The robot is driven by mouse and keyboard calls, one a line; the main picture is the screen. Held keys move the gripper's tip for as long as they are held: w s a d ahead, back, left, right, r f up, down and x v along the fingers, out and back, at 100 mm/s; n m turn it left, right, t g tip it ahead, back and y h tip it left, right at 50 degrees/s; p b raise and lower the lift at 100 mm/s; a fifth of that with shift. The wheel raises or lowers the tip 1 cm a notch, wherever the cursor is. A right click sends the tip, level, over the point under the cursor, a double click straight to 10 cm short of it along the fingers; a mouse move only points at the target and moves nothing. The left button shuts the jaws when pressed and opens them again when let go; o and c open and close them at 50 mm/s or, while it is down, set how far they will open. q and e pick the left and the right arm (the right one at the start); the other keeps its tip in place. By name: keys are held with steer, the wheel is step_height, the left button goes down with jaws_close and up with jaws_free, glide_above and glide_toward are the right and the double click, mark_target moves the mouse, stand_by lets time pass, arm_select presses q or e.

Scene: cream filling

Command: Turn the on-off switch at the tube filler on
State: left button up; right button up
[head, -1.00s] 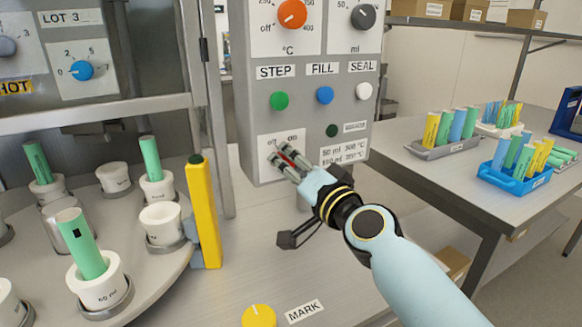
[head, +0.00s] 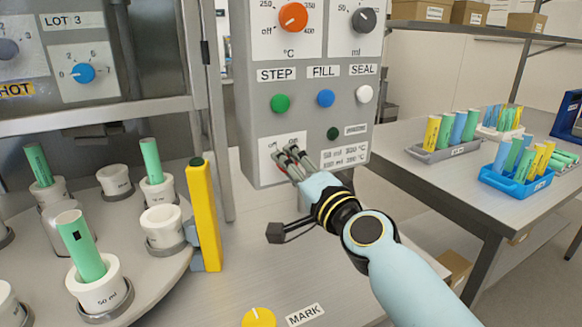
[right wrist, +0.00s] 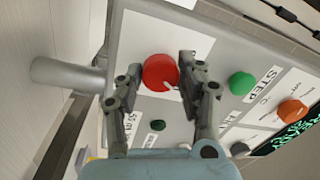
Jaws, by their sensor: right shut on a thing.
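The on-off switch is a red round knob (right wrist: 159,72) with a white pointer mark, on a white plate low on the grey tube filler panel (head: 262,115). In the head view my right gripper (head: 288,155) covers most of the knob and part of its plate. In the right wrist view my right gripper (right wrist: 161,72) has one finger on each side of the knob, shut on it. A dark green lamp (head: 333,134) sits up and to the right of the gripper. My left gripper is not in view.
Green, blue and white buttons labelled STEP (head: 280,103), FILL (head: 326,98) and SEAL (head: 364,94) lie above the gripper. A yellow post (head: 204,218) and a round table with cups and green tubes stand left. A side table with tube trays stands right.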

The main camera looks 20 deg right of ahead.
steer(key=o, duration=1.2)
steer(key=shift+c, duration=0.2)
steer(key=s+d, duration=0.1)
steer(key=s, duration=1.1)
steer(key=shift+d+f, duration=0.2)
steer(key=shift+f, duration=0.25)
